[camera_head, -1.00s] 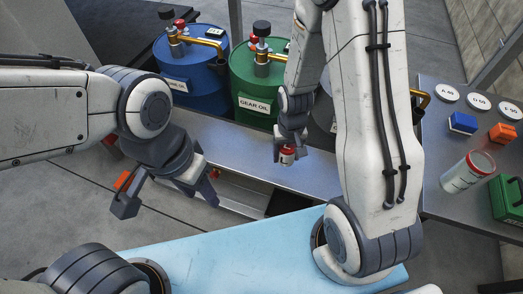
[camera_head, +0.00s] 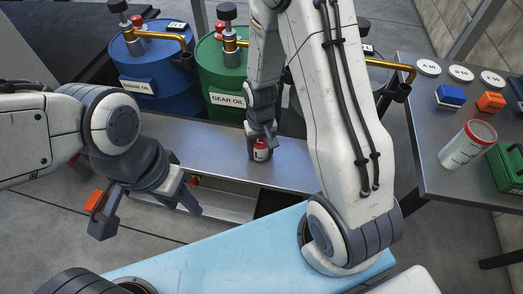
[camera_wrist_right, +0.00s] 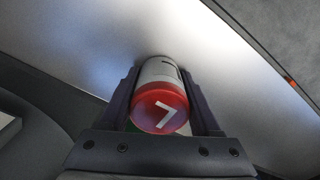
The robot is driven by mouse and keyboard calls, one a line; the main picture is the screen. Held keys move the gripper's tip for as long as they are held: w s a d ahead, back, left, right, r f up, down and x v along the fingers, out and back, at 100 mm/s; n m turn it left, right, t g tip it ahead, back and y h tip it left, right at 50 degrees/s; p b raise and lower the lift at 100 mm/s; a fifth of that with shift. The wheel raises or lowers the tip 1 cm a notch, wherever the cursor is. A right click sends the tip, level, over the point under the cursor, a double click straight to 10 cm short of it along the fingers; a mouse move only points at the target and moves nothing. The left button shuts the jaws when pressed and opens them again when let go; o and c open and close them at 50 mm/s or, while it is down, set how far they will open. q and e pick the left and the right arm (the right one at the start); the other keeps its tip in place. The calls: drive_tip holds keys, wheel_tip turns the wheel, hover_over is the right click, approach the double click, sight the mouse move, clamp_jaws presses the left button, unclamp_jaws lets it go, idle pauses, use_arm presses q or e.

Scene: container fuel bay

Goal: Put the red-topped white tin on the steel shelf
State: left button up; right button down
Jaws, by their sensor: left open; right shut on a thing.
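The red-topped white tin (camera_head: 261,153) is upright between the fingers of my right gripper (camera_head: 261,142), over the steel shelf (camera_head: 210,162) in front of the drums. In the right wrist view the tin (camera_wrist_right: 160,104) shows its red lid with a white mark, and a finger is on each side of it. The bare shelf surface (camera_wrist_right: 215,75) lies behind it. I cannot tell whether the tin's base touches the shelf. My left gripper (camera_head: 147,212) is open and empty, in front of the shelf's left part.
A blue drum (camera_head: 155,75) and a green gear oil drum (camera_head: 222,85) with pumps stand behind the shelf. The right table (camera_head: 440,185) holds a white container with a red rim (camera_head: 467,146), blue and orange blocks, labelled discs and a green case (camera_head: 507,167). The shelf's left part is clear.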

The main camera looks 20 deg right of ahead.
sight(261, 140)
drive_tip(key=shift+f, duration=0.15)
drive_tip(key=shift+c, duration=0.5)
unclamp_jaws()
wheel_tip(261, 140, up, 11)
drive_tip(key=p, duration=0.4)
drive_tip(key=shift+s+a+r+p, duration=0.1)
drive_tip(key=shift+r+p, duration=0.25)
drive_tip(key=shift+r, duration=0.45)
drive_tip(key=s+a+r+n, duration=0.4)
drive_tip(key=s+a+r, duration=0.2)
drive_tip(key=s, duration=0.3)
drive_tip(key=s+a+r+n+y, duration=0.1)
drive_tip(key=s+a+r+n, duration=0.3)
drive_tip(key=s, duration=0.5)
wheel_tip(261, 140, up, 2)
drive_tip(key=shift+a+n, duration=0.4)
drive_tip(key=shift+a, duration=0.65)
